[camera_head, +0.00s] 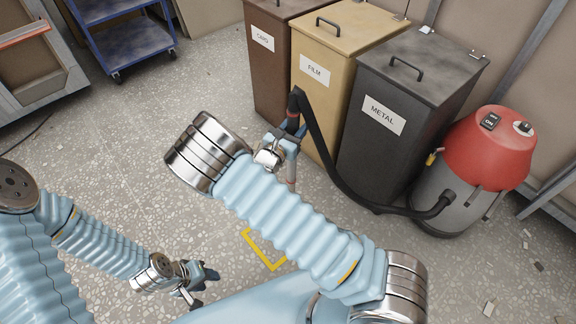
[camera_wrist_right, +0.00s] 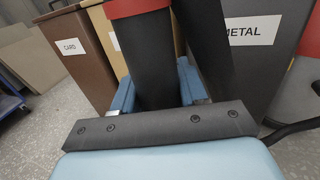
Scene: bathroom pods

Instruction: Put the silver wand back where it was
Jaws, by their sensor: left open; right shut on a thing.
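My right gripper (camera_head: 288,143) is shut on the wand (camera_head: 291,172), in front of the brown and tan bins. Only a short part of the wand's tube shows below the gripper; my arm hides the lower end. Its black grip with a red band (camera_wrist_right: 140,8) stands between the fingers in the right wrist view. A black hose (camera_head: 330,158) runs from its top down to the red and grey vacuum (camera_head: 490,145) at the right. My left gripper (camera_head: 198,283) is open and empty, low over the floor at the lower left.
Brown CARD (camera_head: 262,75), tan FILM (camera_head: 315,95) and dark METAL (camera_head: 375,150) bins stand in a row behind the wand. A yellow floor marking (camera_head: 262,252) is partly under my right arm. A blue cart (camera_head: 120,40) stands at the back left. The left-centre floor is clear.

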